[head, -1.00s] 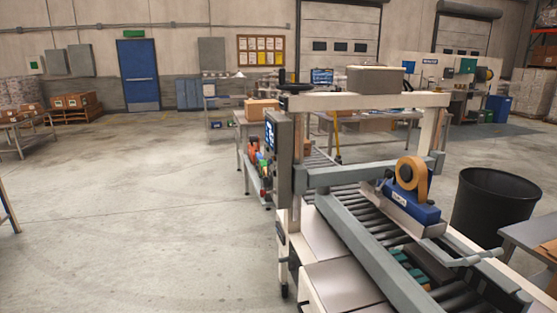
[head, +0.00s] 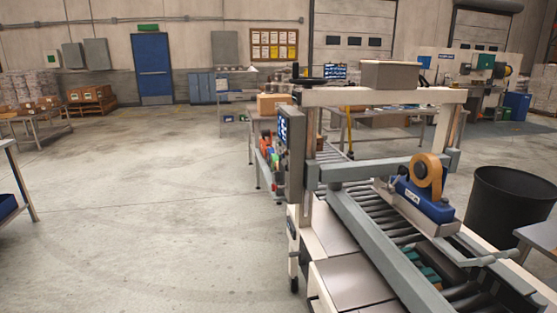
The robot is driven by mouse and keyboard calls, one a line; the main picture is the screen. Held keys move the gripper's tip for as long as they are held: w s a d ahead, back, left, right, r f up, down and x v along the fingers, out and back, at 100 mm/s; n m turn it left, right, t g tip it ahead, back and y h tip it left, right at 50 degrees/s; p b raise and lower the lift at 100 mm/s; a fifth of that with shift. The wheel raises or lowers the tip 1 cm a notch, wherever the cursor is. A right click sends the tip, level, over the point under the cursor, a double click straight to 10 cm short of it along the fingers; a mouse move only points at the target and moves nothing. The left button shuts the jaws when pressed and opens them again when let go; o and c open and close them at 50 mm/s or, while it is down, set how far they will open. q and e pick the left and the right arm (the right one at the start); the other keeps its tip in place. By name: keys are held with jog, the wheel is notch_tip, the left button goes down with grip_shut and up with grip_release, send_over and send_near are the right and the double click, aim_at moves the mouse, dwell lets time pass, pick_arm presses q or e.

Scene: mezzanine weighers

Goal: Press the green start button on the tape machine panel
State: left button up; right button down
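The tape machine (head: 345,97) stands right of centre, a pale frame over a roller conveyor, with an orange tape roll on a blue tape head (head: 425,190) on the rollers. Its grey control panel (head: 291,150) is on the left post, seen almost edge-on, with a lit blue display (head: 282,128) on its left-facing side. I cannot make out a green start button on it; the panel's face is too oblique and small. Neither of my grippers is in the head view.
Open concrete floor (head: 150,210) lies left of the machine. A black bin (head: 508,212) stands to its right, beside a grey table edge. A table with a blue item (head: 8,207) stands at the left edge. Workbenches and a blue door (head: 152,68) are farther back.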

pick_arm(q)
grip_shut()
dwell(1.4)
